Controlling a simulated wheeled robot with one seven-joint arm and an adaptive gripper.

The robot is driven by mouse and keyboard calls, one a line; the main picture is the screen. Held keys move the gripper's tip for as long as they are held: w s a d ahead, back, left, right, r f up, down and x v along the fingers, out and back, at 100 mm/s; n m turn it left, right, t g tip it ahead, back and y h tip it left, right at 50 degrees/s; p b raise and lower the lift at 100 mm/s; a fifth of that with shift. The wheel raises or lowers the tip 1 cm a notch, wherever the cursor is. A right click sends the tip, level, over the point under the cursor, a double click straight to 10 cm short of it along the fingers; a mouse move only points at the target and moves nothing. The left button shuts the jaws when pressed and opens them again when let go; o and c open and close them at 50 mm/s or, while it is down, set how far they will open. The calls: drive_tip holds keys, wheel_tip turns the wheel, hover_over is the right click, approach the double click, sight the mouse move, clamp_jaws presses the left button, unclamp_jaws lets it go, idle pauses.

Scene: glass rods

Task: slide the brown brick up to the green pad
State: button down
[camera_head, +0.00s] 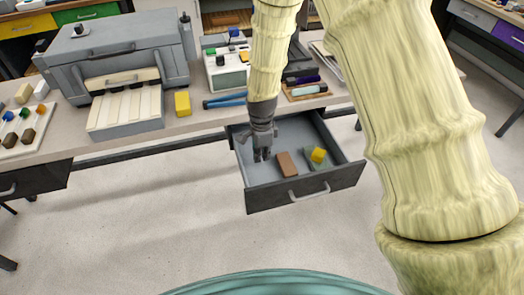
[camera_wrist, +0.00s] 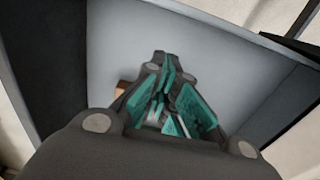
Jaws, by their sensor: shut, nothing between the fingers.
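The brown brick (camera_head: 287,164) lies on the floor of an open grey drawer (camera_head: 303,190). A grey-green flat piece (camera_head: 311,167) lies to its right, with a gap between them; it looks like the green pad, partly covered by a yellow block (camera_head: 318,155). My gripper (camera_head: 262,157) points down into the drawer, left of the brick and apart from it, with its fingers shut and empty. In the wrist view, its teal-lined fingers (camera_wrist: 168,103) hide most of the brick; only a brown edge (camera_wrist: 121,88) shows. The pad cannot be made out there.
The drawer walls surround my gripper on all sides. Above the drawer, the bench holds a yellow block (camera_head: 182,103), blue tools (camera_head: 225,100) and a grey machine (camera_head: 118,60). Bare drawer floor shows left of and behind the brick.

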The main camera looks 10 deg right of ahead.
sight(272, 171)
wheel_tip(272, 171, down, 6)
drive_tip(key=shift+f+p, duration=0.2)
drive_tip(key=shift+p, duration=0.3)
drive_tip(key=shift+d+f, duration=0.1)
drive_tip(key=shift+d, duration=0.15)
drive_tip(key=shift+d+p, duration=0.6)
drive_tip(key=shift+d, duration=1.1)
